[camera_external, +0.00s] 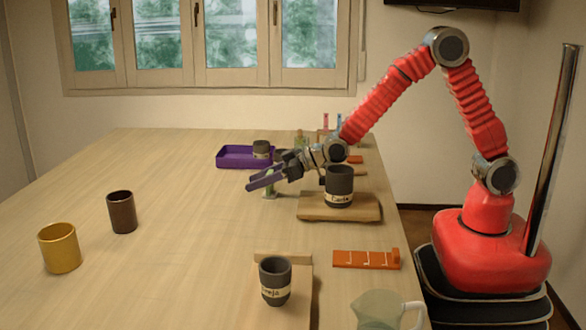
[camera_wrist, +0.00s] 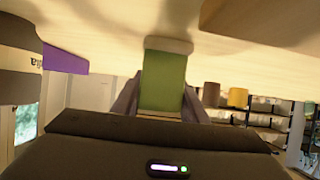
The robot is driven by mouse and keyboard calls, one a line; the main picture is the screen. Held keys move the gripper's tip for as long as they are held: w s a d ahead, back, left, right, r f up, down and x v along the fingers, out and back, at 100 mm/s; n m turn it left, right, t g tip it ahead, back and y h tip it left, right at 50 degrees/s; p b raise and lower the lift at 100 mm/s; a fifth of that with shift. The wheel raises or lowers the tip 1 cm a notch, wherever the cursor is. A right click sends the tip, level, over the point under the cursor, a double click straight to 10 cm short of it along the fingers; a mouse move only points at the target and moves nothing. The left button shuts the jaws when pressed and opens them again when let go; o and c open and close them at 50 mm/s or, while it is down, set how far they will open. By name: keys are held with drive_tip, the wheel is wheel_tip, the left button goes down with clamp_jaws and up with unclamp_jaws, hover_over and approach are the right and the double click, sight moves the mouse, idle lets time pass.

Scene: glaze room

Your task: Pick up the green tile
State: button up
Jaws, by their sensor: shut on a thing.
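The green tile (camera_wrist: 163,82) stands between the two fingers of my gripper (camera_wrist: 160,103) in the wrist view, with pale edges at both ends. My gripper is shut on it. In the outside view my gripper (camera_external: 264,181) is low over the table, and a small part of the tile (camera_external: 269,188) shows beneath the fingers. The tile looks upright, with its pale end at or close to the tabletop. I cannot tell whether it touches the wood. The fingers hide much of it in the outside view.
A purple tray (camera_external: 232,158) with a dark cup (camera_external: 261,149) is just behind my gripper. A labelled cup (camera_external: 339,187) stands on a wooden board (camera_external: 311,208) to the right. Brown (camera_external: 122,212) and yellow (camera_external: 59,248) cups stand left. The table's middle is clear.

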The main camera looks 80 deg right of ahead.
drive_tip(key=shift+r, duration=0.1)
wheel_tip(320, 180, up, 10)
drive_tip(key=shift+f, duration=0.1)
idle(0.5)
idle(0.7)
